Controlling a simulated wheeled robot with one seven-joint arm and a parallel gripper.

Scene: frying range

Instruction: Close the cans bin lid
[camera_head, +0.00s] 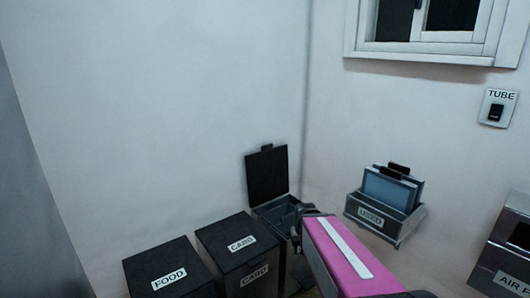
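A black bin (275,211) stands in the corner with its lid (267,176) raised upright against the wall. No label shows on it, so I cannot read whether it is the cans bin. My arm, pink with a white stripe, reaches in from the lower right and hides part of this bin. My gripper (302,216), dark and small in view, is at the bin's right side, by the opening and below the raised lid. Its fingers are partly hidden, and I cannot tell whether they are open or touching the bin.
Left of the open bin stand shut black bins labelled CARD (237,266) and FOOD (168,262). A grey wall holder (384,215) with upright panels is to the right. A TUBE switch (497,107), a window (435,25) and a dark metal unit (505,245) are farther right.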

